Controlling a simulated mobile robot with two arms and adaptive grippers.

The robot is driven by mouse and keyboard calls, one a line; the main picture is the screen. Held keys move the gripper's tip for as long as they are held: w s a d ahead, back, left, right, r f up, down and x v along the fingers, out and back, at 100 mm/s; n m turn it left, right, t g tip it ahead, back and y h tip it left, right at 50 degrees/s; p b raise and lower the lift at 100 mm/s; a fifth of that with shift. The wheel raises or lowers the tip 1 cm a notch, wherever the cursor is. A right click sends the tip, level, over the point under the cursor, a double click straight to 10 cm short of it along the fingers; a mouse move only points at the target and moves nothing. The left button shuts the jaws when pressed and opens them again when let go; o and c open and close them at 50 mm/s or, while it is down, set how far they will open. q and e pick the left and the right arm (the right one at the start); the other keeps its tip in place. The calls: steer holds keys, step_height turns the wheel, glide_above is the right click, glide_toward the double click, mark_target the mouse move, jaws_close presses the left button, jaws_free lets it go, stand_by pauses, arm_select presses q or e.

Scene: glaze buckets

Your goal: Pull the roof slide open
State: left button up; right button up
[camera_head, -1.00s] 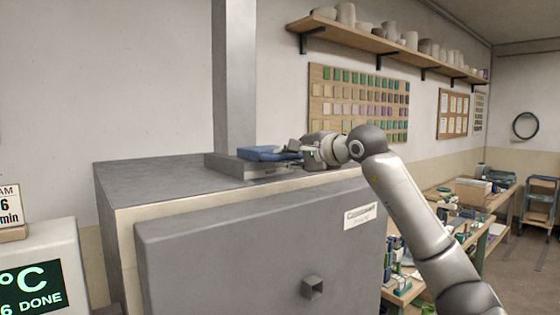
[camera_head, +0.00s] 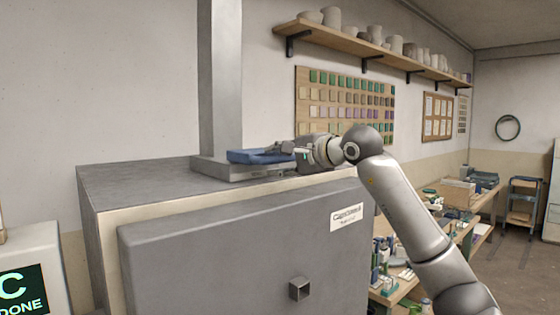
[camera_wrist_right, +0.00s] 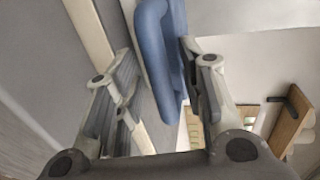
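The blue roof slide (camera_head: 262,157) lies flat on a grey block on top of the grey kiln (camera_head: 140,185), at the foot of a square column. My right gripper (camera_head: 287,150) is at the slide's right end. In the right wrist view, the slide's blue handle (camera_wrist_right: 165,70) stands between the two spread fingers of my right gripper (camera_wrist_right: 162,95). The right finger is very close to the handle; whether it touches cannot be told. The gripper looks open around it. My left gripper is not in view.
The grey column (camera_head: 220,80) rises just behind the slide. A wall shelf (camera_head: 375,50) with pots and a board of colour tiles (camera_head: 345,105) are behind my arm. A cluttered workbench (camera_head: 400,285) stands to the right of the kiln.

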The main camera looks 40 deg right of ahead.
steer(key=v, duration=1.2)
